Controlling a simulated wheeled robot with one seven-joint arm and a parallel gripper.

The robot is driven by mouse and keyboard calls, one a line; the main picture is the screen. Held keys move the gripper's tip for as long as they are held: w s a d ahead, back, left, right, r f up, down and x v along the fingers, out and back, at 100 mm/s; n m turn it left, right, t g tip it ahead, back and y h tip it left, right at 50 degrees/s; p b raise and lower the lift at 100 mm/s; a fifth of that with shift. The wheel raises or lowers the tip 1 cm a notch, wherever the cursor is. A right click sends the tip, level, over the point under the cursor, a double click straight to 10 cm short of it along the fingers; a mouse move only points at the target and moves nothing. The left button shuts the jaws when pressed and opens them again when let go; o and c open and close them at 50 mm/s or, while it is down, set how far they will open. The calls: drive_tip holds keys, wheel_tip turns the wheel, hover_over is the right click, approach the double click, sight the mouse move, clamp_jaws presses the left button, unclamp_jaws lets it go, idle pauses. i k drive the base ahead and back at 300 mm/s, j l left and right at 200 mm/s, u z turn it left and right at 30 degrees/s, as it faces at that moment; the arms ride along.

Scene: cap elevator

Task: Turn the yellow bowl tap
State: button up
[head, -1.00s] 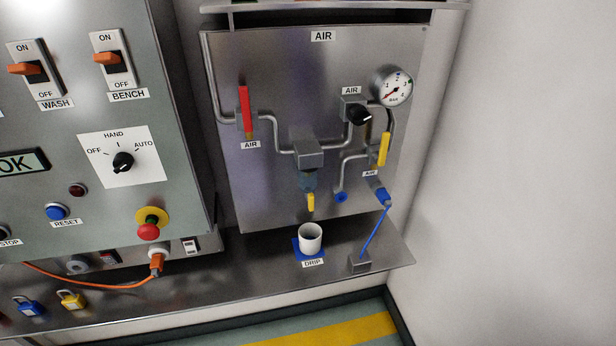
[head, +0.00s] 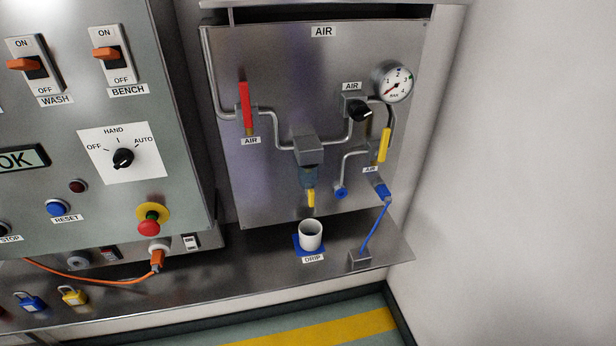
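The yellow bowl tap (head: 311,197) hangs under the clear bluish bowl (head: 308,177) of the grey filter block (head: 308,150) on the metal air panel. It points down, above a white cup (head: 311,235) and apart from it. The cup stands upright on a blue mat (head: 296,246) behind the DRIP label. What is inside the cup is too dark to tell. My gripper does not show in the head view.
A red lever (head: 245,105) is at the panel's left. A black knob (head: 361,112), a gauge (head: 396,83) and a yellow lever (head: 384,146) are at its right. A blue hose (head: 374,228) runs to the shelf. The control cabinet (head: 160,195) stands out at left.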

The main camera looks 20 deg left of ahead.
sight(311, 195)
drive_tip(key=k+l+u, duration=0.1)
drive_tip(key=u, duration=0.25)
drive_tip(key=k+u, duration=0.15)
drive_tip(key=u, duration=0.2)
drive_tip(key=k+l+u, duration=0.1)
drive_tip(key=u, duration=0.25)
